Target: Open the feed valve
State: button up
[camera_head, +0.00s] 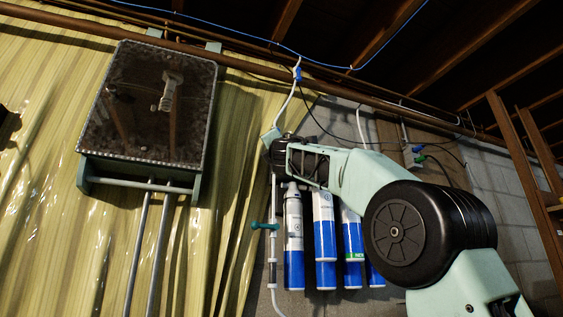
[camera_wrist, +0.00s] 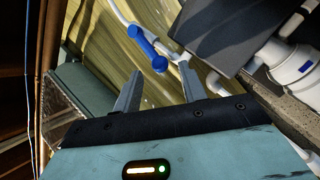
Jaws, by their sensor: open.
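A blue valve handle (camera_wrist: 147,48) lies on a white pipe (camera_wrist: 108,12) in the wrist view, just beyond my fingertips (camera_wrist: 160,68). The fingers are apart with nothing between them, and the handle looks clear of both. In the head view, a blue handle (camera_head: 297,73) sits on the white line near the ceiling pipe, above my gripper (camera_head: 270,138). Another valve with a teal handle (camera_head: 265,226) is on the vertical white pipe below my gripper. No label shows which one is the feed valve.
Several blue-and-white filter cylinders (camera_head: 293,240) hang below my arm. A glass-fronted box (camera_head: 148,105) is on the yellow sheeting at left. A brown pipe (camera_head: 240,62) runs along the top. A dark block (camera_wrist: 232,35) stands close right of my fingers.

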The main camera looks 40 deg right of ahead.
jog(key=b+v, duration=0.6)
jog(key=v, duration=0.7)
